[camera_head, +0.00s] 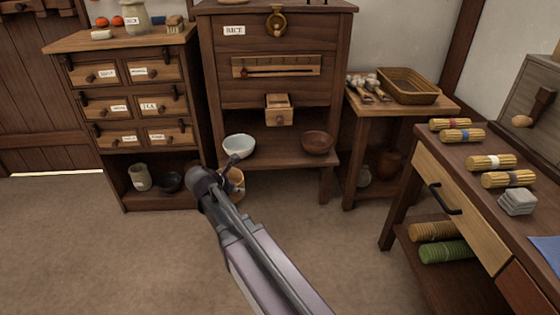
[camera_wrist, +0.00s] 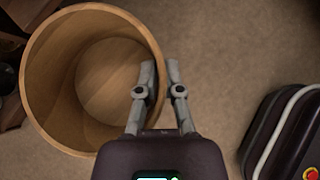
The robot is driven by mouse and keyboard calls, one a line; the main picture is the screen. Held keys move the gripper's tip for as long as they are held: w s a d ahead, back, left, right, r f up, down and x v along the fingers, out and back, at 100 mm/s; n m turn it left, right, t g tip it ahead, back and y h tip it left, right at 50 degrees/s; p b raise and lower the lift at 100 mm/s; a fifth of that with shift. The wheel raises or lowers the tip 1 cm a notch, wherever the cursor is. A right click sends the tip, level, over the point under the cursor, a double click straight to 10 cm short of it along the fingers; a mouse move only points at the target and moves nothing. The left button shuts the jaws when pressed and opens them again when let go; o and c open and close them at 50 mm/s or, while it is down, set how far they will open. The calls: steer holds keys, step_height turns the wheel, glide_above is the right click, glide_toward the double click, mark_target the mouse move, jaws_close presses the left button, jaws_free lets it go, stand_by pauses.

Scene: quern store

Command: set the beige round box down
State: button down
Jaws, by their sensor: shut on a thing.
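The beige round box (camera_wrist: 48,88) is an open, empty, wood-toned tub, seen from above in the wrist view. My gripper (camera_wrist: 160,75) is shut on its right wall, with one finger inside the rim and one outside. In the head view, part of the box (camera_head: 238,183) shows beside my gripper, in front of the rice cabinet's low shelf; my arm hides the rest. I cannot tell whether its bottom touches the floor.
The rice cabinet (camera_head: 222,62) has a white bowl (camera_head: 239,147) and a brown bowl (camera_head: 317,142) on its low shelf. A drawer chest (camera_head: 88,104) stands left, a small table (camera_head: 440,104) and a workbench (camera_head: 434,151) right. The floor (camera_head: 90,255) at front left is clear.

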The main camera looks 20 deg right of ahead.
steer(key=shift+w+d+f+b, duration=0.1)
steer(key=shift+f+b, duration=0.25)
steer(key=shift+f, duration=0.3)
